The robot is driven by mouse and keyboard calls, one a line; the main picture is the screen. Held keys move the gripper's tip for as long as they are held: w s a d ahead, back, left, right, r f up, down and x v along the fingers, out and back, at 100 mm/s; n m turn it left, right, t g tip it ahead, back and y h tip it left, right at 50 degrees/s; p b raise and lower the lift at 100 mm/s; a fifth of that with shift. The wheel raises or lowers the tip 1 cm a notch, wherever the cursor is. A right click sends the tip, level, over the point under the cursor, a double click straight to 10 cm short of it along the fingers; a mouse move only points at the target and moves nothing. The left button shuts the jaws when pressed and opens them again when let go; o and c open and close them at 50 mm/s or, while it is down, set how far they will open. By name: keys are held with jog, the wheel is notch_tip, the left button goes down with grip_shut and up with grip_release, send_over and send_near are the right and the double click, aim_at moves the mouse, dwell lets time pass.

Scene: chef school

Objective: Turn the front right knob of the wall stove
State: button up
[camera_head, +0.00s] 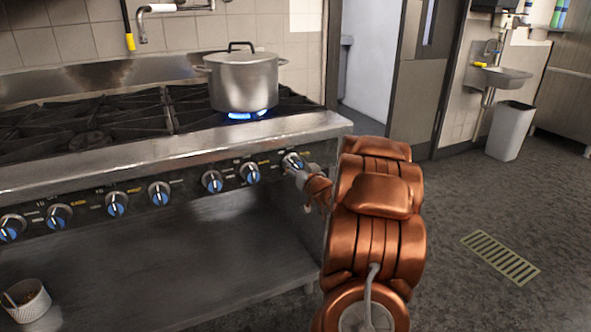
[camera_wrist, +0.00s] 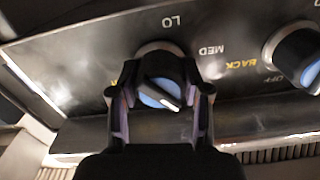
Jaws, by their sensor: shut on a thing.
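The wall stove (camera_head: 200,146) stands on the left in the head view, with a row of black and blue knobs along its front. My gripper (camera_head: 304,175) is at the rightmost knob (camera_head: 292,162). In the wrist view that knob (camera_wrist: 160,80) sits between the two fingers of my gripper (camera_wrist: 160,105), which are shut on its sides. Its white pointer line is tilted, and the markings LO and MED show on the panel beside it. A blue flame (camera_head: 248,115) burns under a steel pot (camera_head: 243,82) on the stove's right burner.
A neighbouring knob (camera_wrist: 295,55) is close by in the wrist view. A shelf (camera_head: 180,250) below the panel holds a small pot (camera_head: 27,305) at the left. A white bin (camera_head: 510,130) and sink (camera_head: 497,77) stand far right.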

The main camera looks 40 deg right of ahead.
jog(key=shift+n, duration=0.4)
jog(key=o, duration=1.2)
jog(key=shift+c, duration=0.2)
jog(key=shift+s, duration=0.1)
jog(key=v, duration=1.1)
jog(key=shift+s+a, duration=0.2)
jog(key=shift+s, duration=0.15)
